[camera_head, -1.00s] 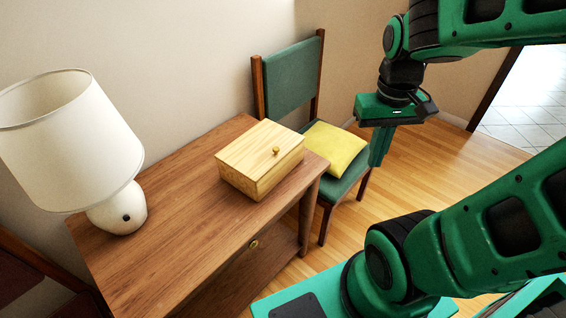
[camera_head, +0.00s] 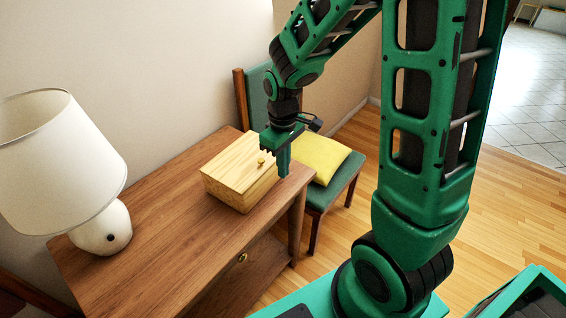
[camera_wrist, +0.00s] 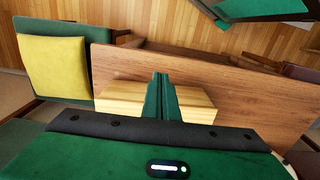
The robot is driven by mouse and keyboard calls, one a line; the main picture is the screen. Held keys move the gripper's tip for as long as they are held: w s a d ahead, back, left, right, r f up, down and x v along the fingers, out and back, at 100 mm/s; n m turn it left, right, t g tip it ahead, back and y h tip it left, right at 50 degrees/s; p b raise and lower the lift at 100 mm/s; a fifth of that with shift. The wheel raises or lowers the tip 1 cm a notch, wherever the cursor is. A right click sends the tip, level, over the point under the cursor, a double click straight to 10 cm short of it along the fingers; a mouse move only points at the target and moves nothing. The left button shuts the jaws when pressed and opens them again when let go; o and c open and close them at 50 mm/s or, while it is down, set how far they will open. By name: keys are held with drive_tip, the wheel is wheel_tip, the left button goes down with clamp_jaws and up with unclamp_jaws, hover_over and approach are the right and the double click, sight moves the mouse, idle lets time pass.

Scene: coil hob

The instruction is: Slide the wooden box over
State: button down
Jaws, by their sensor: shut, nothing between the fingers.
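The wooden box (camera_head: 236,170), pale with a lid and a small round knob, sits on the brown wooden table near its right end. My gripper (camera_head: 284,172) is shut and empty, pointing down at the box's right side in the head view. In the wrist view the box (camera_wrist: 196,101) shows on both sides of the shut fingers (camera_wrist: 162,92), which hide its middle. I cannot tell whether the fingers touch the box.
A white lamp (camera_head: 100,228) stands on the table (camera_head: 165,225) at the left. The tabletop between lamp and box is clear. A green chair (camera_head: 335,190) with a yellow cushion (camera_head: 322,157) stands just beyond the table's right end.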

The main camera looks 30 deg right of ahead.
wheel_tip(320, 180, down, 7)
drive_tip(key=shift+s+f, duration=0.1)
drive_tip(key=shift+f, duration=0.05)
drive_tip(key=w, duration=0.1)
drive_tip(key=w+a, duration=0.1)
drive_tip(key=shift+w, duration=0.3)
drive_tip(key=shift+w+a, duration=0.35)
drive_tip(key=shift+w, duration=0.25)
drive_tip(key=shift+r, duration=0.2)
